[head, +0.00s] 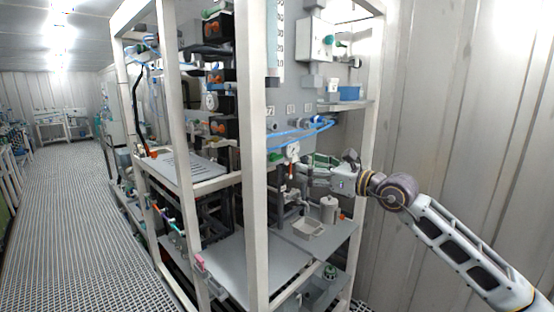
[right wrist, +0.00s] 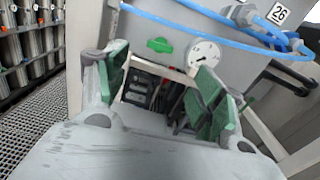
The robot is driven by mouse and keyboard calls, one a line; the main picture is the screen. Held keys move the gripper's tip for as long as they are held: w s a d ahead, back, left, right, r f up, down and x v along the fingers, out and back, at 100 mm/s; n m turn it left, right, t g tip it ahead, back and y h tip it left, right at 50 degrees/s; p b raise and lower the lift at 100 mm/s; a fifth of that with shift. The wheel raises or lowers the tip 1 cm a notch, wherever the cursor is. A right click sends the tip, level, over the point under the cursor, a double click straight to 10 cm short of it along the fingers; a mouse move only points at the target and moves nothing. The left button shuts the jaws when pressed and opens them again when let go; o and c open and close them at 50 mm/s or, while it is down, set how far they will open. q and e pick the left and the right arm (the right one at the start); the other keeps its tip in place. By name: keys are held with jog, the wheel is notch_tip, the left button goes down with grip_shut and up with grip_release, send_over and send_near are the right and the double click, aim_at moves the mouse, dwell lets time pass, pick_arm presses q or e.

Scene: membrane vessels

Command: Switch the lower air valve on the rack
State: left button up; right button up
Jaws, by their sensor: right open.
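The rack (head: 256,200) has a white frame and grey panels. A green valve handle (right wrist: 160,45) sits on its grey panel in the right wrist view, lying roughly level. In the head view a small green handle (head: 276,156) shows left of a round white gauge (head: 293,149), below blue air tubing. My right gripper (head: 312,166) reaches into the rack from the right, beside the gauge. In the right wrist view its green-padded fingers (right wrist: 160,75) are spread and empty, with the handle beyond and between them, apart from both. My left gripper is not in view.
The gauge (right wrist: 205,52) and blue tubing (right wrist: 200,30) are close to the right finger. A small tray (head: 308,228) and a metal canister (head: 329,209) stand on a shelf below my gripper. A corrugated wall (head: 460,110) is at right. The grated aisle (head: 80,210) at left is clear.

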aim_at(278, 158)
jog(key=shift+w, duration=0.1)
jog(key=shift+p+x, duration=1.6)
jog(key=shift+x, duration=3.65)
jog(key=shift+p+x, duration=0.4)
jog(key=shift+x, duration=1.2)
jog(key=shift+c, duration=0.3)
jog(key=c, duration=1)
